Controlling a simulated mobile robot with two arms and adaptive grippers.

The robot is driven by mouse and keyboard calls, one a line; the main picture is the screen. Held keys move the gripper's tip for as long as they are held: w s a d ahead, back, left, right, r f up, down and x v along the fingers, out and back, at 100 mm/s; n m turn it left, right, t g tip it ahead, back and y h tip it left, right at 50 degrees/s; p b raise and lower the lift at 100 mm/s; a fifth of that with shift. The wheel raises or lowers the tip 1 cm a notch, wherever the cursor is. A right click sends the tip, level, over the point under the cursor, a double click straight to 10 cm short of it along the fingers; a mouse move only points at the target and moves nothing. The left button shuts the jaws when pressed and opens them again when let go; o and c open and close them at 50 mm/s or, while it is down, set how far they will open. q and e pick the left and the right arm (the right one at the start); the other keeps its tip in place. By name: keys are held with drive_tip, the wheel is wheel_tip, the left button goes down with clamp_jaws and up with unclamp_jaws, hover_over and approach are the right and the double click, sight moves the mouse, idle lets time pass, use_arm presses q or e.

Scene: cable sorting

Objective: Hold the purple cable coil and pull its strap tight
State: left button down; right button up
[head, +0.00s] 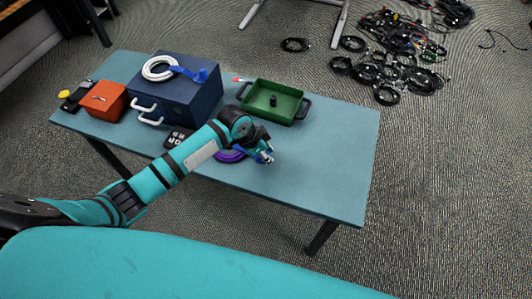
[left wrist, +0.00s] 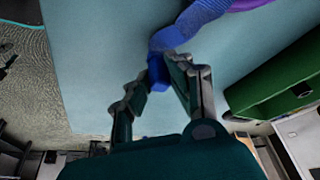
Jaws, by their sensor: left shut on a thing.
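The purple cable coil (head: 229,156) lies on the table, partly hidden behind my left arm. In the left wrist view only a bit of the purple coil (left wrist: 246,4) shows at the top edge. Its blue strap (left wrist: 192,26) runs from the coil down to between my left gripper's fingers. My left gripper (head: 265,158) is at the right side of the coil. In the left wrist view my left gripper (left wrist: 158,72) is shut on the strap's end. My right gripper is not in view.
A blue box (head: 190,100) carries a white coil (head: 160,68) with a blue strap. An orange box (head: 103,101) stands to its left. A green tray (head: 290,107) stands behind my gripper. The table (head: 330,165) is clear at the right. Black cables (head: 385,72) lie on the floor.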

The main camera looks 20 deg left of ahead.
use_arm(q)
drive_tip(key=c, duration=1.1)
unclamp_jaws()
drive_tip(key=shift+c, duration=0.2)
drive_tip(key=v, duration=1.2)
drive_tip(key=shift+w+d, duration=0.1)
